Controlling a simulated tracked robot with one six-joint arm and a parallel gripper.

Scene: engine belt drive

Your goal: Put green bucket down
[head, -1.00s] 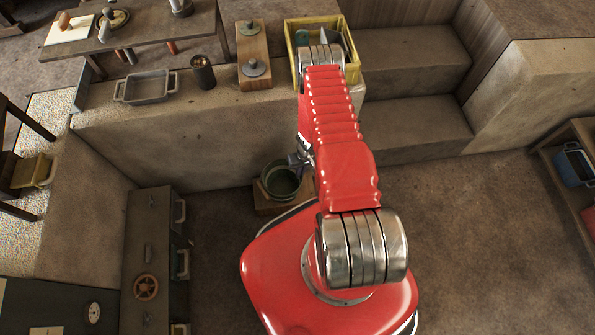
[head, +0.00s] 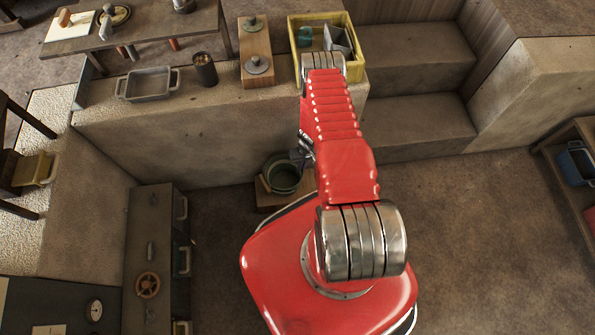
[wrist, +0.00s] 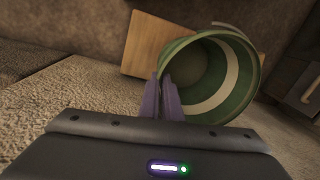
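The green bucket (head: 283,178) is beside my base in the head view, low in front of the stone ledge, over a wooden block (head: 265,202). In the wrist view the bucket (wrist: 222,80) looks tilted, its open mouth towards the camera, with a pale band inside. My gripper (wrist: 164,80) has its two purple fingers close together at the bucket's near rim, one on each side of the wall. In the head view my gripper (head: 301,158) is small and partly hidden by my red arm. I cannot tell whether the bucket's bottom touches the block.
A stone ledge (head: 200,140) stands behind the bucket, carrying a grey tray (head: 148,86), a dark cup (head: 204,70) and a yellow crate (head: 295,50). A drawer cabinet (head: 153,250) is at left. Open floor (head: 470,240) lies to the right.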

